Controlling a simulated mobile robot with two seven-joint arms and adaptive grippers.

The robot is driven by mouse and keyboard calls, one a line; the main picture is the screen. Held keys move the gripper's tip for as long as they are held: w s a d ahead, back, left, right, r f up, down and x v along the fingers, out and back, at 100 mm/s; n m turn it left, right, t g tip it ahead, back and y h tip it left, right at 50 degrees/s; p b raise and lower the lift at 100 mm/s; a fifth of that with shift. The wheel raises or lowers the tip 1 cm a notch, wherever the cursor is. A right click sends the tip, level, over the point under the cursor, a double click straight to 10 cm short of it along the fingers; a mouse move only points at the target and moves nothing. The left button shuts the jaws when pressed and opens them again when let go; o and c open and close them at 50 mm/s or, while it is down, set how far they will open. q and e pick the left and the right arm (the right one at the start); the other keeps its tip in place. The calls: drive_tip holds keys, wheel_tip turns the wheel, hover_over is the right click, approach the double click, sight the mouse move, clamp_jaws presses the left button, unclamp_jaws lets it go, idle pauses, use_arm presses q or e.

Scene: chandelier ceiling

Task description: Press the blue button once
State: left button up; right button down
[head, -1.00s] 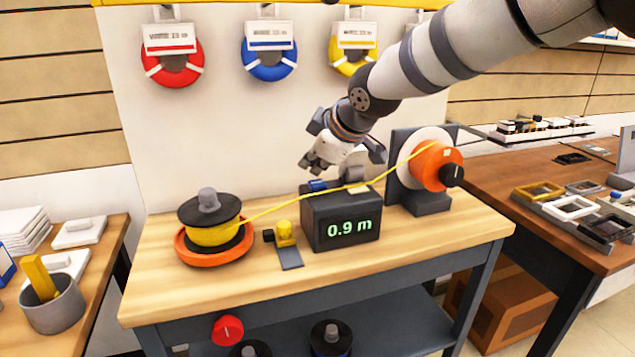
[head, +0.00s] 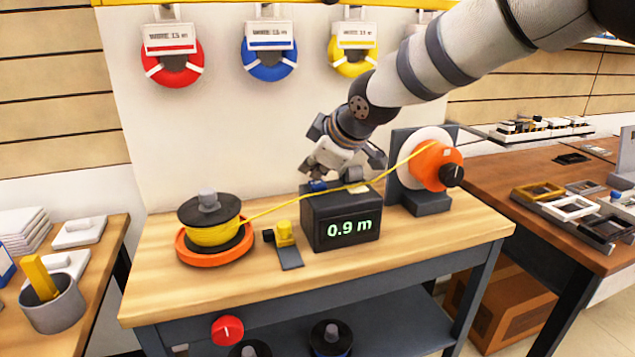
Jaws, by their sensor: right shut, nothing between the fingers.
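The blue button (head: 317,186) is on the top left of a dark box (head: 340,222) whose display reads 0.9 m. The box stands on the wooden workbench. My right gripper (head: 313,174) is shut and empty, with its fingertips just above the blue button. I cannot tell whether the fingertips touch it. My left gripper is not in view.
A yellow wire (head: 275,206) runs from the yellow spool (head: 212,236) over the box to the orange reel (head: 437,165). A small yellow-handled tool (head: 285,235) sits left of the box. Bare bench (head: 190,292) lies in front.

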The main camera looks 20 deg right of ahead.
sight(314, 184)
drive_tip(key=shift+f, duration=0.55)
idle(0.4)
drive_tip(key=shift+r, duration=1)
drive_tip(key=shift+r, duration=2.5)
